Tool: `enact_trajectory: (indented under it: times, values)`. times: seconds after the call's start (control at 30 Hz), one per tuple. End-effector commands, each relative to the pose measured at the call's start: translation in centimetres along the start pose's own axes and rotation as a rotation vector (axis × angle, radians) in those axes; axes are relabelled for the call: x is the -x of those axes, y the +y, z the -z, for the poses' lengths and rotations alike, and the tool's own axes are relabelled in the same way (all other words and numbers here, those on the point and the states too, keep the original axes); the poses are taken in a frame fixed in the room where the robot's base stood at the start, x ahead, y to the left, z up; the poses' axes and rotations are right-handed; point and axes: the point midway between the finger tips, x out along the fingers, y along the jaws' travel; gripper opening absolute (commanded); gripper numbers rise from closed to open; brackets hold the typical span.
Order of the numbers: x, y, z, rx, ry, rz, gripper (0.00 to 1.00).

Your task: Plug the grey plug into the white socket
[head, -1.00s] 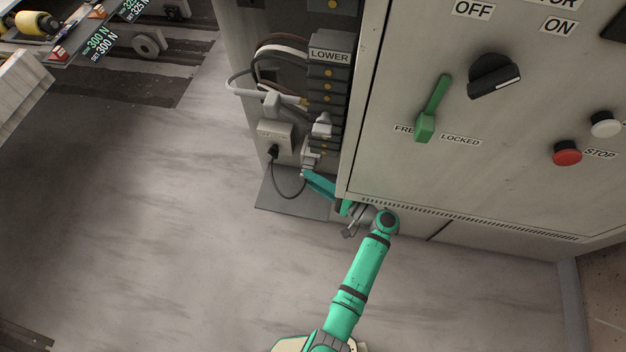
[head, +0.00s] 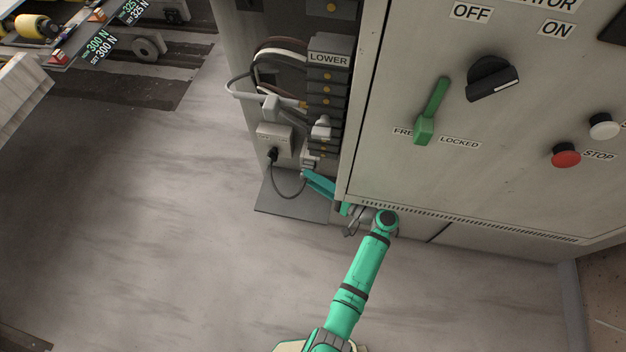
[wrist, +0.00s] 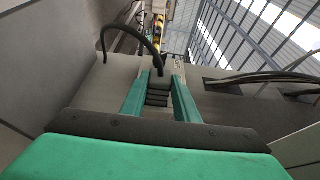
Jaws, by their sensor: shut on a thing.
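My gripper (head: 308,174) reaches into the lower part of the open cabinet bay, below the dark stacked modules. In the wrist view its two teal fingers (wrist: 159,92) are closed on a small grey block, which I take as the grey plug (wrist: 159,76), with a dark cable arching over it. In the head view the plug is mostly hidden at the fingertips. A white block (head: 321,129) projects from the module stack just above the gripper; it may be the white socket. I cannot tell whether plug and socket touch.
A pale box (head: 275,137) with a black cable end (head: 272,154) is left of the gripper, and its cable (head: 287,194) loops down towards it. White cables (head: 240,93) hang above. The cabinet door (head: 400,160) stands close at right. Open floor (head: 150,250) lies at left.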

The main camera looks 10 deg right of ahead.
Motion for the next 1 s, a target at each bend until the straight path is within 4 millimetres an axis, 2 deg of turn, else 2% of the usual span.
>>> enact_trajectory:
  times: [0.1,0.13,0.2,0.57,1.0]
  values:
    - [0.0,-0.1,0.0,0.001,0.0,0.001,0.0]
    - [0.0,-0.1,0.0,0.001,0.0,0.001,0.32]
    - [0.0,-0.1,0.0,0.001,0.0,0.001,0.49]
    - [0.1,0.1,-0.3,-0.001,0.0,0.0,0.5]
    - [1.2,0.0,-3.0,0.0,0.0,0.0,0.5]
